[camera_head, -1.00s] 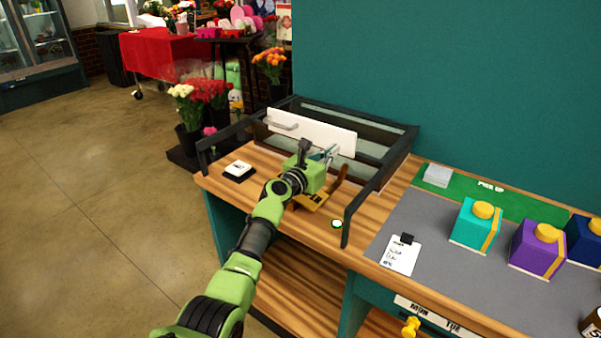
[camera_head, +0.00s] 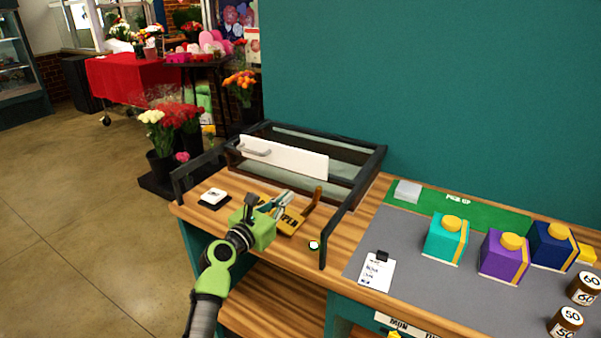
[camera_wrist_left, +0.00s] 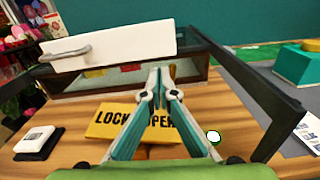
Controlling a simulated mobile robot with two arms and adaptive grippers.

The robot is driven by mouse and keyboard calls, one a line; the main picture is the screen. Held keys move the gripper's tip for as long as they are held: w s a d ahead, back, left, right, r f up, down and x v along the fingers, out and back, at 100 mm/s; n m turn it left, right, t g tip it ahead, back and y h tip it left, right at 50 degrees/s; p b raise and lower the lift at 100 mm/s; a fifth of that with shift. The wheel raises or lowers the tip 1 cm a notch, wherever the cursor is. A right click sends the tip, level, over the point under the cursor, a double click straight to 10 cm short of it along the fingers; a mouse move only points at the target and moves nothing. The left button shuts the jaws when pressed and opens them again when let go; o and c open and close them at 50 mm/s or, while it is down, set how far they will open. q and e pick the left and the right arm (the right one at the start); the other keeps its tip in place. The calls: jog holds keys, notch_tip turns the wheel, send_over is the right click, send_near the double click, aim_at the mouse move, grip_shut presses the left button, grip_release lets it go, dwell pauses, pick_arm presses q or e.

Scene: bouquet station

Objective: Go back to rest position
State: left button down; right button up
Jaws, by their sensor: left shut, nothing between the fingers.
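My left gripper (camera_head: 277,203) is shut and empty, held above the wooden counter in front of a black-framed glass case (camera_head: 347,166). In the left wrist view its fingertips (camera_wrist_left: 160,75) meet, overlapping a yellow sign (camera_wrist_left: 105,120) with black letters. A white panel with a grey handle (camera_head: 300,160) sits at the front of the case, apart from the gripper. My right gripper does not show.
A small black-and-white block (camera_head: 214,197) lies left of my gripper, and a round white-green button (camera_head: 313,245) to its right. Open floor lies left.

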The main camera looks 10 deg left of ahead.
pick_arm(q)
jog(key=s+d+f+m+g+y, duration=0.1)
jog(key=s+f+m+g, duration=0.3)
jog(key=s+f+m, duration=0.75)
jog(key=s+d+f+m+g+y, duration=0.1)
jog(key=s+f+m+g, duration=0.3)
jog(key=s+f+m, duration=0.7)
jog(key=s+a+r+m+g+y, duration=0.1)
jog(key=s+a+m+g+y, duration=0.3)
jog(key=s, duration=0.8)
jog(key=s+a+m+g, duration=0.15)
jog(key=s+m, duration=0.45)
jog(key=s, duration=0.7)
jog(key=s+f, duration=0.3)
jog(key=f, duration=2.5)
jog(key=s+a+f+g, duration=0.1)
jog(key=s+a+f, duration=0.1)
jog(key=s+f, duration=0.5)
jog(key=s+a+f+m+g, duration=0.1)
jog(key=s+f, duration=0.6)
jog(key=s, duration=0.2)
jog(key=shift+s+a+f, duration=0.15)
jog(key=shift+a, duration=0.25)
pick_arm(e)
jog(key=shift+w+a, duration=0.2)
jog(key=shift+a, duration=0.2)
